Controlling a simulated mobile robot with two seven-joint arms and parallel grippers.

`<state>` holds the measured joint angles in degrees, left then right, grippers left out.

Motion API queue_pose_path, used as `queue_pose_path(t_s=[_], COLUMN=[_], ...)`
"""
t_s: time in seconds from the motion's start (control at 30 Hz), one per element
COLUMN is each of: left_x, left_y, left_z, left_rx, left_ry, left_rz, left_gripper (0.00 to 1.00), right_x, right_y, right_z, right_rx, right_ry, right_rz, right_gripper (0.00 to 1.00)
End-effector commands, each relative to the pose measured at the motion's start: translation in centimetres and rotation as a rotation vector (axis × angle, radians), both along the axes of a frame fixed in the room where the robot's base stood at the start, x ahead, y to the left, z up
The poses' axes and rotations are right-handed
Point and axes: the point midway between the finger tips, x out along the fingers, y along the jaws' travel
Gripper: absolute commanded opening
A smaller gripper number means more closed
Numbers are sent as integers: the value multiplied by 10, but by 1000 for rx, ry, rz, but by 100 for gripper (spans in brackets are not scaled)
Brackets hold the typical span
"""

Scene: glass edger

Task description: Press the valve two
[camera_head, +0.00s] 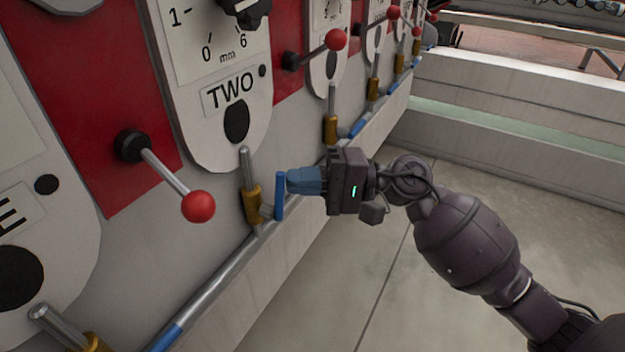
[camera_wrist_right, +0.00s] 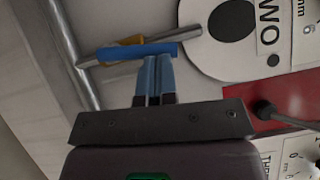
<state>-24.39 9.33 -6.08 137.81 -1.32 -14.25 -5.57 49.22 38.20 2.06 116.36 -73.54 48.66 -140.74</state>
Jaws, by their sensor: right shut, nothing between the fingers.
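Valve two is the brass valve (camera_head: 252,204) with a blue lever (camera_head: 280,196), under the white panel labelled TWO (camera_head: 230,92). The lever stands upright in the head view. In the right wrist view the blue lever (camera_wrist_right: 125,52) lies across the picture just beyond my fingertips, with part of the brass body (camera_wrist_right: 128,40) behind it. My right gripper (camera_head: 290,181) is shut and empty, its blue fingers right at the lever; I cannot tell for sure whether they touch it. The closed fingers also show in the right wrist view (camera_wrist_right: 158,60). My left gripper is not in view.
A red-knobbed lever (camera_head: 198,206) sticks out left of valve two, and another (camera_head: 336,40) to its upper right. A metal pipe (camera_head: 215,287) runs along the machine below the valves. Similar valves recede to the right. The floor (camera_head: 350,270) beside the machine is clear.

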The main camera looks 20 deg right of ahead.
Motion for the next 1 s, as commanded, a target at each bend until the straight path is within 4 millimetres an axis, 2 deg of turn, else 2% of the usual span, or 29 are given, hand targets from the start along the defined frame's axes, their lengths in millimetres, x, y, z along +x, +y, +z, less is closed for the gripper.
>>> queue_pose_path(t_s=[0.33,1.0], left_x=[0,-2], left_y=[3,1], left_z=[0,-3], left_rx=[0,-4], left_ry=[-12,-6], left_rz=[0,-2], left_gripper=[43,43], right_x=[-4,-4], right_y=[7,8], right_z=[4,5], right_rx=[-18,-15], right_ry=[-14,-14], right_rz=[0,-1], right_gripper=[0,0])
